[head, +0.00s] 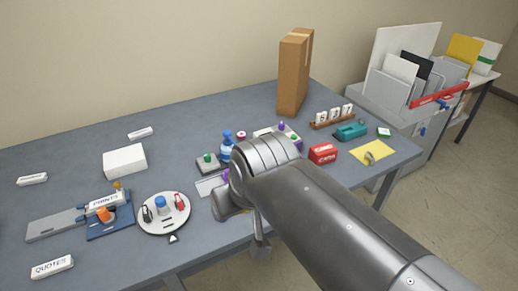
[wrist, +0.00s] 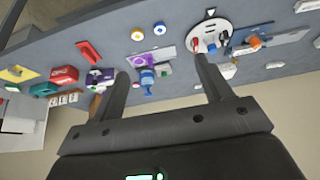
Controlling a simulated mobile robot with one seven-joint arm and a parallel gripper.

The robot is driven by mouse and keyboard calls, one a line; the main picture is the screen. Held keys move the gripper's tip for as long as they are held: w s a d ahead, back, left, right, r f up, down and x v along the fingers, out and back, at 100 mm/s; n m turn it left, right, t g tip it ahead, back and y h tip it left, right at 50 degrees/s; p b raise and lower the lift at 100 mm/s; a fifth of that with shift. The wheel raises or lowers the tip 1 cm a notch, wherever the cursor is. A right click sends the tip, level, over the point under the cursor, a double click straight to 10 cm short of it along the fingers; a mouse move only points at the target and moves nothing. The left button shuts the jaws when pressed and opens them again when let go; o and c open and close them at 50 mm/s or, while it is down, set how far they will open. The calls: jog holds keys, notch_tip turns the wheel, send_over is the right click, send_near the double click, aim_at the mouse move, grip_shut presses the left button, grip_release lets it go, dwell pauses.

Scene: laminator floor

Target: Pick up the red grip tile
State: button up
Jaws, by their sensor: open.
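A flat red piece (wrist: 88,52), which looks like the red grip tile, lies on the grey table in the wrist view, left of my gripper's fingers. I cannot make out its details. In the head view my arm appears to hide it. My gripper (wrist: 160,66) is open, with nothing between its fingers, and hangs above the table apart from the red piece. In the head view my gripper (head: 242,222) is partly hidden by my own arm near the table's front edge.
A red lettered box (head: 322,153), a teal tool (head: 351,131) and a yellow sheet (head: 385,152) lie at the right. A blue bottle (head: 226,147) stands beyond my wrist. A round white dish (head: 150,222) is at left. A tall brown box (head: 294,75) stands behind.

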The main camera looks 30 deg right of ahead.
jog(key=shift+c, duration=0.5)
jog(key=shift+w, duration=0.1)
jog(key=w+d+f+m+g+h, duration=0.1)
jog(key=w+d+f+g, duration=0.2)
jog(key=w+d, duration=0.85)
jog(key=w+d+f+g, duration=0.1)
jog(key=w+d+f, duration=0.1)
jog(key=d, duration=0.3)
jog(key=w+d+f, duration=0.2)
jog(key=d+f, duration=0.3)
jog(key=w+d+f+g+y, duration=0.1)
jog(key=w+d+f, duration=0.1)
jog(key=d+f, duration=0.2)
jog(key=shift+d+f+m+g, duration=0.2)
jog(key=shift+d+m+g, duration=0.1)
jog(key=shift+d, duration=0.65)
notch_tip(320, 180, down, 10)
jog(key=shift+w+d+f, duration=0.1)
jog(key=shift+d+f, duration=0.05)
jog(key=shift+f, duration=0.05)
jog(key=shift+c, duration=0.5)
